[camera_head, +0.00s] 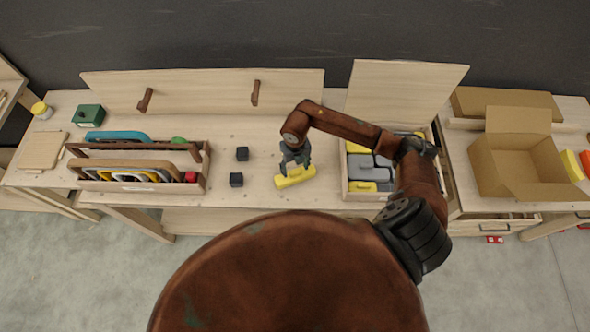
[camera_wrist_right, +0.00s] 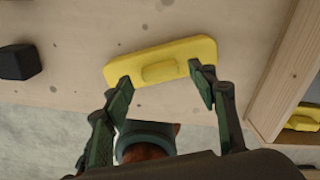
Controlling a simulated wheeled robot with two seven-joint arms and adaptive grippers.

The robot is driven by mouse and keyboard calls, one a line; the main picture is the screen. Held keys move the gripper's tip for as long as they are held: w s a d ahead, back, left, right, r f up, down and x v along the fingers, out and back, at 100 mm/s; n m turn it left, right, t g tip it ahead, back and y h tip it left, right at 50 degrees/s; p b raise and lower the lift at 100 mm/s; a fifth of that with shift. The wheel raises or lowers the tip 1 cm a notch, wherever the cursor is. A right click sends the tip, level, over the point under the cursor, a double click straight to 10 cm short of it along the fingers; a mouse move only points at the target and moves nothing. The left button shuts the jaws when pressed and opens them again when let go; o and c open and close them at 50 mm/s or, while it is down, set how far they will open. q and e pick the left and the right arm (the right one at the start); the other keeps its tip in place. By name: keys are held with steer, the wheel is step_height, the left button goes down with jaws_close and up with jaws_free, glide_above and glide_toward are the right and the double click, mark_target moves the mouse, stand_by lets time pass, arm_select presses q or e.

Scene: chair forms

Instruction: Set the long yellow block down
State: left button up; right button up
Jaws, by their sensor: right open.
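The long yellow block (camera_head: 295,177) lies on the wooden tabletop, between the two dark cubes and the crate of blocks. It has a raised grip on top. In the right wrist view the block (camera_wrist_right: 130,67) lies flat near the table's front edge. My right gripper (camera_head: 292,163) is just above or beside it. In the right wrist view its fingers (camera_wrist_right: 160,88) are spread apart, with the block's near side between and beyond the tips; whether they touch it I cannot tell. My left gripper does not show.
Two dark cubes (camera_head: 242,154) (camera_head: 236,180) stand left of the block. A wooden tool carrier (camera_head: 140,165) stands farther left. The crate (camera_head: 367,196) at right holds yellow and grey blocks. An open cardboard box (camera_head: 507,170) stands beyond it. Bare tabletop surrounds the block.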

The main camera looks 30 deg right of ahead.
mark_target(295, 172)
step_height(295, 172, up, 10)
steer(key=b, duration=0.2)
steer(key=shift+r, duration=0.25)
